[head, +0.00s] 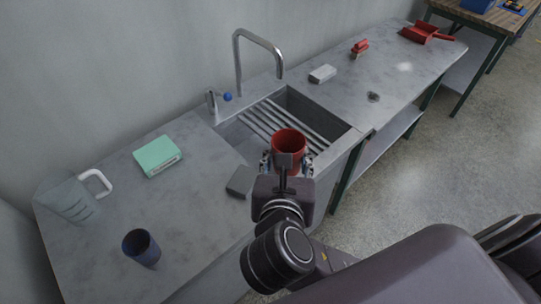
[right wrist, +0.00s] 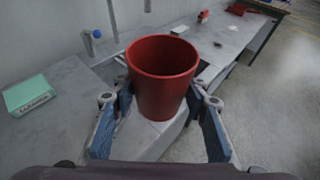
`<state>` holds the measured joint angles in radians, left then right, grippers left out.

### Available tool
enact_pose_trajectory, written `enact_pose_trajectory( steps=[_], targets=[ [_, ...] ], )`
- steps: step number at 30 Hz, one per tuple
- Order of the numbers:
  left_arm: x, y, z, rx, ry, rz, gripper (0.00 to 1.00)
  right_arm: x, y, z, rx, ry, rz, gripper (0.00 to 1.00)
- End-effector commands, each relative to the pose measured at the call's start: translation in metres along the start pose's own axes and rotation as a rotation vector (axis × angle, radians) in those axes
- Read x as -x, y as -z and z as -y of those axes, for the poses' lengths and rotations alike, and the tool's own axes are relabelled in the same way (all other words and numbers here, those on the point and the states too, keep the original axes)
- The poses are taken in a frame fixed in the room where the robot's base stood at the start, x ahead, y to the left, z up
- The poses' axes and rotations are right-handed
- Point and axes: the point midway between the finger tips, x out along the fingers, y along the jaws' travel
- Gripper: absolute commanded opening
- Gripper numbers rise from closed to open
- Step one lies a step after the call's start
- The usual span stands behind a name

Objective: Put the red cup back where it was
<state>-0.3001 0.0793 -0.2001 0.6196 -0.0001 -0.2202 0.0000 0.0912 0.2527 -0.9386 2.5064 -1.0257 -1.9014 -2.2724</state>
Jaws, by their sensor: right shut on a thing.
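The red cup (head: 288,143) is upright and empty inside as far as I can see. My right gripper (head: 286,163) is shut on it, with a finger on each side. In the head view the cup appears over the front part of the sink (head: 326,110), before the metal rack (head: 284,117). In the right wrist view the cup (right wrist: 161,80) sits between the two blue-padded fingers of the gripper (right wrist: 160,112). Its height above the sink or counter is hard to tell. My left gripper is not in view.
A grey block (head: 240,181) lies left of the gripper. A dark blue cup (head: 141,247), a clear jug (head: 70,201) and a green box (head: 157,156) stand on the left counter. The faucet (head: 239,62) rises behind the sink. A white block (head: 322,74), red brush (head: 360,48) and red dustpan (head: 422,34) lie right.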

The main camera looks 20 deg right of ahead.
Motion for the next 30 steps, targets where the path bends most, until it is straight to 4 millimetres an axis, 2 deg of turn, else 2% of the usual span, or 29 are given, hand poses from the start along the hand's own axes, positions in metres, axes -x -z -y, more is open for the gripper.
enact_pose_trajectory(
  steps=[7,11,16,21,27,30],
  targets=[
    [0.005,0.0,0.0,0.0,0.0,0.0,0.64,0.001,-0.003,-0.004,0.004,-0.005,0.001,0.1],
    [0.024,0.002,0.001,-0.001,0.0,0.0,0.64,0.004,-0.013,-0.023,0.024,-0.033,0.008,0.1],
    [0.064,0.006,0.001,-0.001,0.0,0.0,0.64,0.011,-0.026,-0.073,0.072,-0.117,0.021,0.1],
    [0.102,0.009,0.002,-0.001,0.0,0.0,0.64,0.023,-0.026,-0.13,0.122,-0.229,0.022,0.1],
    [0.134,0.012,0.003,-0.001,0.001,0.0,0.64,0.04,-0.016,-0.181,0.157,-0.347,0.01,0.1],
    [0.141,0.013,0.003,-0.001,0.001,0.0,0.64,0.046,-0.01,-0.197,0.166,-0.386,0.005,0.1]
  ],
)
